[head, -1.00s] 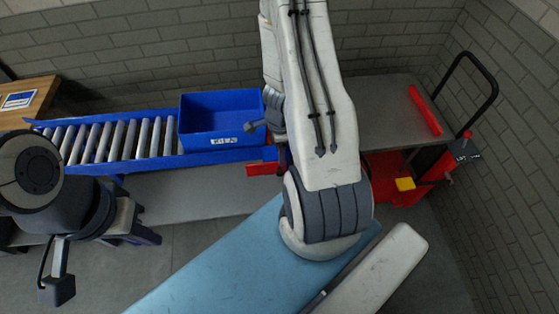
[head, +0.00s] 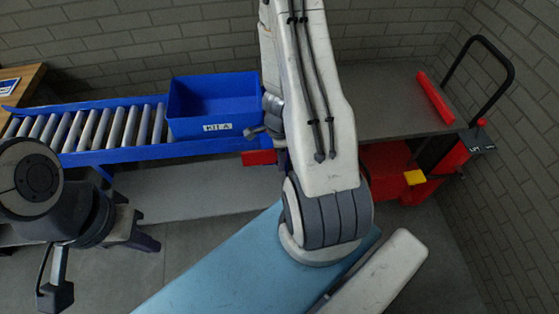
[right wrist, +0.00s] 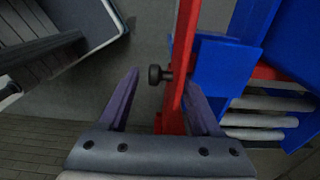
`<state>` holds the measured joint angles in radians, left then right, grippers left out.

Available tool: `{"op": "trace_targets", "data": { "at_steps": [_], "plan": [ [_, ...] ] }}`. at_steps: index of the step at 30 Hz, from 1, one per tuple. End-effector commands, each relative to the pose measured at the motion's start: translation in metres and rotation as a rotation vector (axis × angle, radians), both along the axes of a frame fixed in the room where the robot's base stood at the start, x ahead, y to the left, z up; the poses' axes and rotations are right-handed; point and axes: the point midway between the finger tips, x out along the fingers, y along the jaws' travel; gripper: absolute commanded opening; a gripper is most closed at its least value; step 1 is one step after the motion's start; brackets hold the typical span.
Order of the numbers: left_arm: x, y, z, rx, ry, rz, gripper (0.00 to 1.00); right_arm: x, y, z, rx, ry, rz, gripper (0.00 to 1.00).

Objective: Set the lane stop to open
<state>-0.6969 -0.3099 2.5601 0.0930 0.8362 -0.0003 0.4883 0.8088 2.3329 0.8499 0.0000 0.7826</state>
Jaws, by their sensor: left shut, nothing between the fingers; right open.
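The lane stop appears to be the red bar at the right end of the blue roller conveyor (head: 85,158); its red part (head: 258,157) shows below the blue bin in the head view. In the right wrist view the red bar (right wrist: 183,50) carries a black knob (right wrist: 158,75). My right gripper (right wrist: 163,85) is open, with the knob and bar between or just beyond its fingertips; the bar is close to the right finger. Contact cannot be told. My left gripper (head: 147,242) is shut and empty, in front of the conveyor.
A blue bin (head: 218,129) labelled KIT A sits on the rollers near their right end. At the right stands a cart (head: 385,125) with a grey top, red base, black handle and yellow block (head: 415,177). A wooden table (head: 22,85) is at far left.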

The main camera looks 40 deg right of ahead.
Motion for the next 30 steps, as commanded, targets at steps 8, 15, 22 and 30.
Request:
{"op": "trace_targets", "data": {
  "at_steps": [8, 15, 22, 30],
  "plan": [
    [0.0001, -0.0001, -0.0003, 0.0, 0.0, 0.0, 0.0, 0.0001, -0.0001, -0.0003, 0.0, 0.0, 0.0, 0.61],
    [0.0001, -0.0001, -0.0003, 0.0, 0.0, 0.0, 0.0, -0.0001, 0.0001, -0.0004, 0.0, 0.0, 0.0, 0.0],
    [0.0001, -0.0001, -0.0004, 0.0, 0.0, 0.0, 0.0, -0.0001, 0.0002, -0.0005, 0.001, 0.001, 0.0, 0.0],
    [0.0, 0.0, -0.0004, 0.0, 0.0, 0.0, 0.0, -0.0001, 0.0002, -0.0005, 0.001, 0.001, 0.0, 0.0]
  ]
}}
